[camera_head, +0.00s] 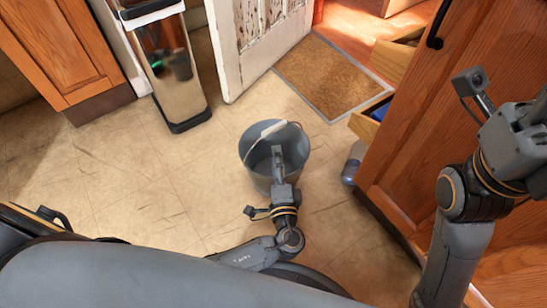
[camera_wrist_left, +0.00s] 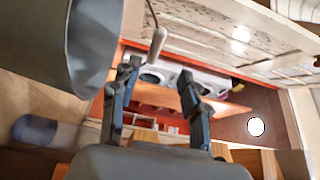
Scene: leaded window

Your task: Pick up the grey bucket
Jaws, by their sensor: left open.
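The grey bucket (camera_head: 250,165) stands upright on the tiled floor in the head view, its handle with a pale grip (camera_head: 273,129) raised across the far side of its opening. My left gripper (camera_head: 277,152) overlaps the bucket's opening in this view; its height over the rim is hard to judge. In the left wrist view, the gripper (camera_wrist_left: 158,70) is open and empty, with the bucket (camera_wrist_left: 92,45) to its left and the pale handle grip (camera_wrist_left: 157,42) just past the fingertips. My right gripper's body (camera_head: 515,140) is at the right edge, its fingers cut off.
A wooden cabinet (camera_head: 400,135) stands close on the right, with open drawers (camera_head: 372,118) beside it. A bluish bottle-like object (camera_head: 352,162) lies near the cabinet base. A brown doormat (camera_head: 333,75) and white door (camera_head: 265,45) are behind. Floor left of the bucket is clear.

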